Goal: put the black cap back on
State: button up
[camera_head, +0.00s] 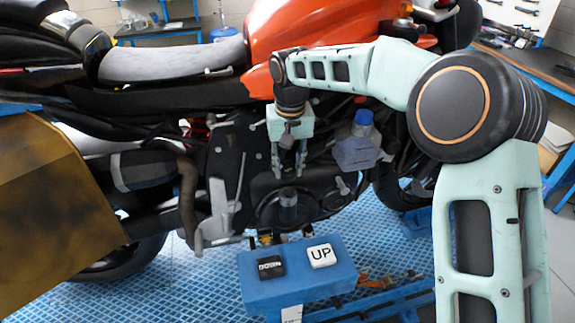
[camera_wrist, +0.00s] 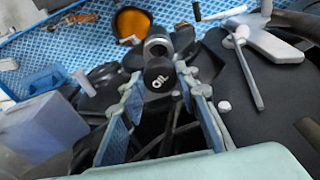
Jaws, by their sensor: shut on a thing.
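The black cap (camera_wrist: 157,76), marked OIL, sits between the fingertips of my gripper (camera_wrist: 157,88) in the wrist view. My gripper is shut on it. A grey round neck (camera_wrist: 156,47) shows just beyond the cap; I cannot tell whether they touch. In the head view my gripper (camera_head: 288,174) points down in front of the orange motorcycle's engine (camera_head: 235,165). A short dark cylinder (camera_head: 288,198) stands below the fingertips there. The cap cannot be made out clearly in the head view.
A grey-blue container with a blue top (camera_head: 362,127) stands right of my gripper. A blue control box (camera_head: 290,290) with DOWN and UP buttons is below. An orange cup-like thing (camera_wrist: 131,22) lies beyond the neck. Levers and engine parts crowd the right.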

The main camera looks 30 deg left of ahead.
jog(key=shift+f+b, duration=1.75)
jog(key=shift+f, duration=1.05)
jog(key=shift+f, duration=0.1)
dwell(0.7)
jog(key=o, duration=1.5)
jog(key=shift+r+p, duration=2.75)
jog(key=shift+r, duration=0.8)
jog(key=shift+f, duration=0.1)
